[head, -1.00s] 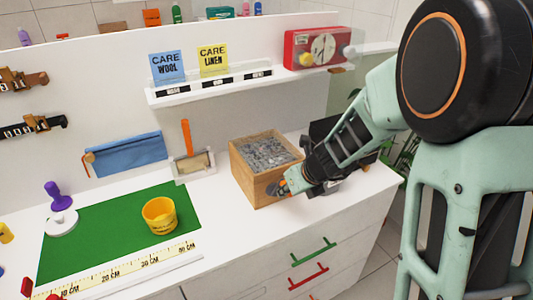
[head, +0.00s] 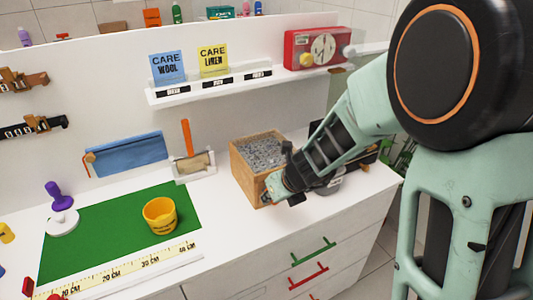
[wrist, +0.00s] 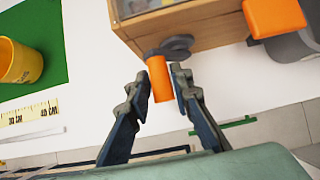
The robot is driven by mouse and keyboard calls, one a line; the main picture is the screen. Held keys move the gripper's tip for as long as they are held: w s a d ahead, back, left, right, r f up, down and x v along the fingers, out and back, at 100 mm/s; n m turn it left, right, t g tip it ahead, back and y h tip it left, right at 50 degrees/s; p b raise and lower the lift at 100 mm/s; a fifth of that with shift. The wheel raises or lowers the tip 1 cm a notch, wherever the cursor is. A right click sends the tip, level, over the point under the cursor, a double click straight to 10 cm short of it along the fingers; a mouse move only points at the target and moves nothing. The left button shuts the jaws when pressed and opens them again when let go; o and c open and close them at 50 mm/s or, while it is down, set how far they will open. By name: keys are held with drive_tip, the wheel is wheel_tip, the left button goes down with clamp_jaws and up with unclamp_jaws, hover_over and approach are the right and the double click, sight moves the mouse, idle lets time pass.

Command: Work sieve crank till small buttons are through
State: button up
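The sieve is a wooden box (head: 246,178) on the white counter, filled with grey buttons (head: 262,153). In the wrist view, the crank is a dark grey disc (wrist: 178,45) on the box side (wrist: 190,22) with an orange handle (wrist: 160,80). My gripper (head: 270,187) is at the box's lower front, hiding the crank in the head view. In the wrist view my gripper (wrist: 157,76) is open, with one finger on each side of the orange handle. Narrow gaps seem to show; contact is unclear. Whether small buttons have dropped through is hidden.
A yellow cup (head: 160,215) stands on the green mat (head: 100,230), left of the box, with a ruler (head: 125,268) in front. A second orange part (wrist: 273,16) is right of the crank. A framed tool (head: 193,167) stands behind. Drawers lie below the counter edge.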

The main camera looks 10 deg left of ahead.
drive_tip(key=shift+w+d, duration=0.1)
drive_tip(key=w+d, duration=0.1)
drive_tip(key=d, duration=0.1)
drive_tip(key=w+d, duration=0.1)
drive_tip(key=d, duration=0.1)
drive_tip(key=shift+w, duration=0.3)
drive_tip(key=shift+s+a, duration=0.75)
drive_tip(key=shift+a, duration=0.35)
drive_tip(key=shift+s+a, duration=0.7)
drive_tip(key=shift+a, duration=0.35)
drive_tip(key=shift+w, duration=0.1)
drive_tip(key=w+d, duration=0.1)
drive_tip(key=d, duration=0.2)
drive_tip(key=w+d, duration=0.1)
drive_tip(key=shift+w+d, duration=0.15)
drive_tip(key=shift+w, duration=0.2)
